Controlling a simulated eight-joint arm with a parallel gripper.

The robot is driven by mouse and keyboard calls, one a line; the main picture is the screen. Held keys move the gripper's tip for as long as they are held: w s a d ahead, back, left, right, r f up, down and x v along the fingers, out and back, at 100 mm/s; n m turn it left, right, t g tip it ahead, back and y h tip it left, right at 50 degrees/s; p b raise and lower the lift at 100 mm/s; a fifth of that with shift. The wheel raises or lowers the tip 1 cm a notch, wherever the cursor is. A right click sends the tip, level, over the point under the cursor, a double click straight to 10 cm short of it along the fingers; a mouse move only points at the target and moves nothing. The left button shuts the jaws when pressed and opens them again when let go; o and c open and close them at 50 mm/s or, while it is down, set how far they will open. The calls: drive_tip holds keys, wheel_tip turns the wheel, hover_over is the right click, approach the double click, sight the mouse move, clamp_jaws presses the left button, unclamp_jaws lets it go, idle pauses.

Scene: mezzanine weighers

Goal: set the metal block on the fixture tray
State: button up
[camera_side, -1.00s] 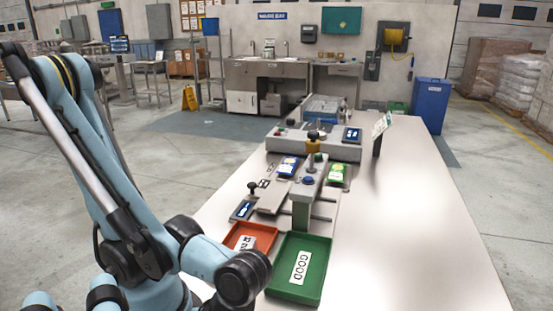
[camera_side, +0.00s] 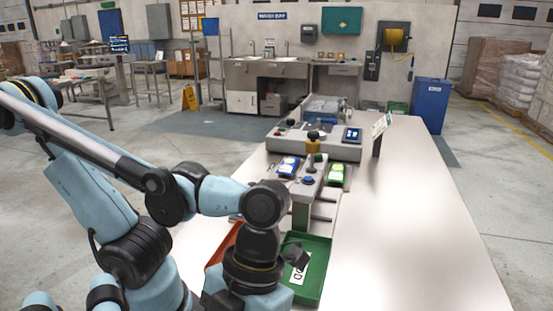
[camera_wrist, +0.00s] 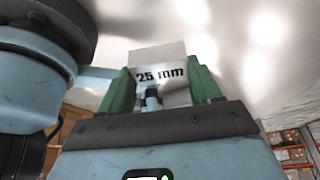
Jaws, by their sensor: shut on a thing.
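The metal block (camera_wrist: 158,55) is a grey block marked "25 mm" in the wrist view. My gripper (camera_wrist: 160,82) is shut on it, with one green finger at each side. In the side view a dark part of my arm's end is over the green tray, and the block cannot be made out there. No tray is labelled as the fixture tray, so I cannot tell which one it is.
A green tray (camera_side: 318,285) lies at the table's near end, with an orange tray (camera_side: 220,246) mostly hidden behind my arm. The table's right side is clear.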

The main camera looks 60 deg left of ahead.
drive_tip(key=w+a+r+n+t+h, duration=0.1)
drive_tip(key=w+a+r+n+t, duration=0.15)
drive_tip(key=w+n, duration=0.55)
drive_tip(key=w+a+r+n+t+h, duration=0.1)
drive_tip(key=w+a+n+t, duration=0.15)
drive_tip(key=w+n, duration=0.5)
drive_tip(key=w+a+r+n+t+y, duration=0.3)
drive_tip(key=w+a+n, duration=0.6)
drive_tip(key=n, duration=0.5)
drive_tip(key=shift+w+a+r+n+y, duration=0.2)
drive_tip(key=shift+a+n+y, duration=0.3)
drive_tip(key=shift+a, duration=0.75)
